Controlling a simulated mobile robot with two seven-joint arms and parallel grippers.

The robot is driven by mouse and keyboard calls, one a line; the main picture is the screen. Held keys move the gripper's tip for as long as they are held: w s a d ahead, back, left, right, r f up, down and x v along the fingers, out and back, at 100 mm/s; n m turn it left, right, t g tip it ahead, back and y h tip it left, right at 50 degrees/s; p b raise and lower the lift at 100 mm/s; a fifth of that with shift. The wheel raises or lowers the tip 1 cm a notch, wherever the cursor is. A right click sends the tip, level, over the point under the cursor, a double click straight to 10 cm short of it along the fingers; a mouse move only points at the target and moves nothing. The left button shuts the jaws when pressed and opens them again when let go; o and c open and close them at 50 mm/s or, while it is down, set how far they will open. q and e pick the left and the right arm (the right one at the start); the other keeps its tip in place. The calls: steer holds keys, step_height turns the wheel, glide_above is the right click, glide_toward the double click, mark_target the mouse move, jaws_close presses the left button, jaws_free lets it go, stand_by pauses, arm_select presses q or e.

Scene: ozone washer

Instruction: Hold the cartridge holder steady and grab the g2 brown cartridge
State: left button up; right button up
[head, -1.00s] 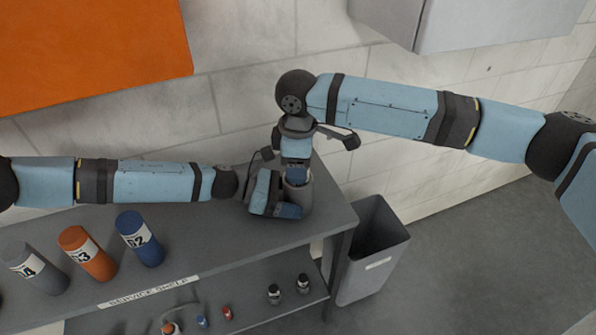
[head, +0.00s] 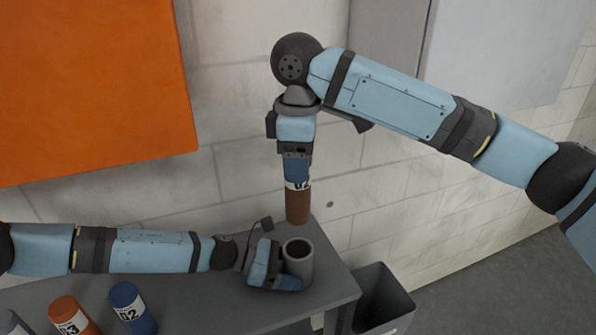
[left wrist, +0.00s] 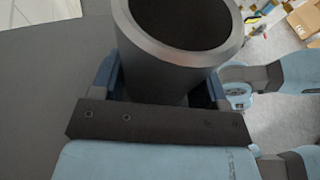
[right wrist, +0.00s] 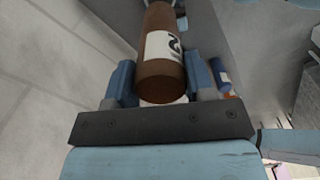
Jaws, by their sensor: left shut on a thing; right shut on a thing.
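The brown cartridge (head: 298,206) with a white label hangs upright, its lower end above and apart from the holder. My right gripper (head: 297,180) is shut on its upper part; the right wrist view also shows the brown cartridge (right wrist: 161,50) between the fingers. The grey cartridge holder (head: 300,265) is an open, empty-looking cylinder standing on the shelf top. My left gripper (head: 285,280) is shut around its side, low down. In the left wrist view the holder (left wrist: 165,75) sits between the fingers, its dark opening facing up.
The shelf top (head: 215,300) carries a blue cartridge (head: 132,308) and an orange cartridge (head: 72,316) at the left. A grey bin (head: 380,300) stands off the shelf's right end. A wall is behind, with an orange panel (head: 90,80) at upper left.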

arm_select(q)
steer(key=o, duration=0.8)
